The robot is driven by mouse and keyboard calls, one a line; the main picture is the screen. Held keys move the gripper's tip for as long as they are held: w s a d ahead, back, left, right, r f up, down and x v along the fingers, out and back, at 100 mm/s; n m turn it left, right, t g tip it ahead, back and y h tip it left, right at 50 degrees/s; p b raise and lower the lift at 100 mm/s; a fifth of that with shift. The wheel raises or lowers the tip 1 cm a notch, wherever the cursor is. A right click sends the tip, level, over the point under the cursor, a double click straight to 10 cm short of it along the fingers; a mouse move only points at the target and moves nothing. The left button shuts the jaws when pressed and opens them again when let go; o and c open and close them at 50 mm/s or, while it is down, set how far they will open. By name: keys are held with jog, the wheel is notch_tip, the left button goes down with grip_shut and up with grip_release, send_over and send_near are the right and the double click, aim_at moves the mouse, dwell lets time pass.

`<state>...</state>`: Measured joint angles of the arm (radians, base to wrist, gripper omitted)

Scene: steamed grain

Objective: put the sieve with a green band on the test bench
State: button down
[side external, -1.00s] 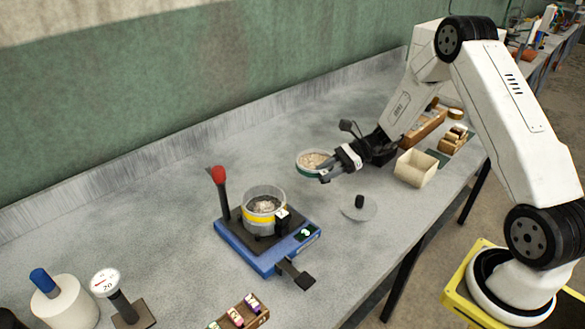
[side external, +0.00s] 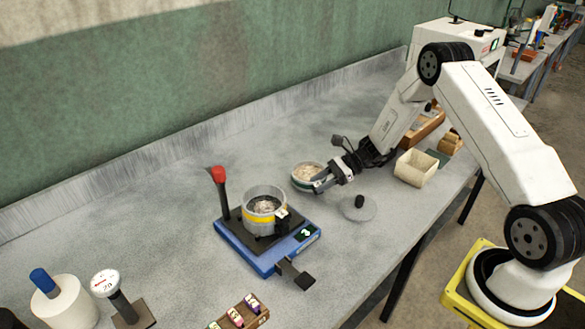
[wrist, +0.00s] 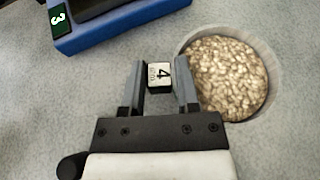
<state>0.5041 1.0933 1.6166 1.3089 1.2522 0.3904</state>
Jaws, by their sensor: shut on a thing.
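The sieve with a green band (side external: 294,185) holds pale grain; it also shows at the right in the wrist view (wrist: 272,97). My gripper (side external: 328,180) is at the sieve's near right side. In the wrist view my gripper (wrist: 159,85) is shut on the sieve's small block handle (wrist: 159,72), marked 4. I cannot tell whether the sieve is clear of the grey bench (side external: 150,215). Left of it, a sieve with a yellow band (side external: 265,219), also with grain in it, sits on a blue device (side external: 250,258) with a small display.
A red-topped post (side external: 219,178) rises from the device's back left. A round lid with a black knob (side external: 358,209) lies just right of the device. An open cream box (side external: 415,168) stands farther right. A white jar (side external: 62,304) and a dial gauge (side external: 106,284) stand at the front left.

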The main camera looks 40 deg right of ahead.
jog(key=shift+f, duration=0.2)
jog(key=shift+c, duration=1.7)
grip_release()
jog(key=shift+r, duration=0.15)
jog(key=v, duration=1.2)
jog(key=shift+s+a+g, duration=0.15)
jog(key=shift+a+g, duration=0.15)
jog(key=shift+a, duration=0.15)
jog(key=s+a+r+n+g+h, duration=0.1)
jog(key=s+a+r+n+h, duration=0.2)
jog(key=s+a+n+h, duration=0.3)
jog(key=s+a+r+n+g+h, duration=0.1)
jog(key=s+a+r+n+h, duration=0.3)
jog(key=n, duration=1.1)
jog(key=shift+s+a+r+n+h, duration=0.4)
jog(key=shift+s+a+h, duration=0.8)
jog(key=shift+s+a, duration=1.6)
